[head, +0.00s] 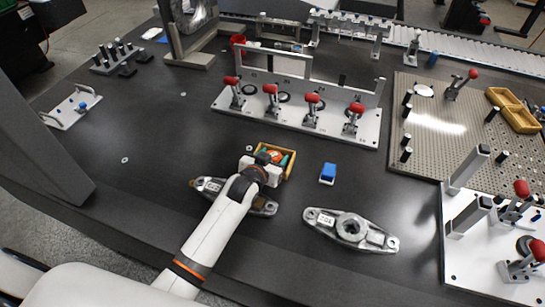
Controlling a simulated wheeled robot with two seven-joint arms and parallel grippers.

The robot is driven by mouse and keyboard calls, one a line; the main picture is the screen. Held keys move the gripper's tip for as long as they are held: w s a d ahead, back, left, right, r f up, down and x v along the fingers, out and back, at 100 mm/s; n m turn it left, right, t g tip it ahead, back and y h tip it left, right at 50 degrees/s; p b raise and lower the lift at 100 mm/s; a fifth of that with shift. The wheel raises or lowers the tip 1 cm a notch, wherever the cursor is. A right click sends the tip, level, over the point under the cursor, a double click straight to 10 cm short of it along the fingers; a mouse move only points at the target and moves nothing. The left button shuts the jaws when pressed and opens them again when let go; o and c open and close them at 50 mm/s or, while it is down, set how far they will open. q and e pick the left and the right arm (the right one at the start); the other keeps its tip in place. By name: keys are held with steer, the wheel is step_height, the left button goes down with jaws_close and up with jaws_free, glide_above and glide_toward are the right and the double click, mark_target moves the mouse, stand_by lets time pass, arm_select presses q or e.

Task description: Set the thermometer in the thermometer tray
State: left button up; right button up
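My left gripper (263,158) is at the near left edge of a small yellow tray (291,165). My wrist hides its fingertips, so I cannot tell whether it is open or holds anything. Orange and green items (276,155) show in the tray, partly covered by the gripper. I cannot make out a thermometer for certain, nor whether this yellow tray is the thermometer tray. A small blue block with a white base (328,173) stands on the dark table, right of the tray and apart from it. My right gripper is not in view.
Metal brackets lie on the table, one (350,229) right of my arm and one (209,186) partly under it. A clamp fixture with red knobs (295,118) stands behind. A perforated plate (455,125) and white clamp plate (470,262) fill the right.

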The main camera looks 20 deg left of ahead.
arm_select(q)
steer(key=shift+r, duration=0.1)
steer(key=shift+s+r, duration=0.15)
steer(key=shift+s, duration=0.1)
steer(key=p+v, duration=0.1)
steer(key=v, duration=1)
steer(key=shift+s+a+r, duration=0.1)
steer(key=shift+s, duration=0.15)
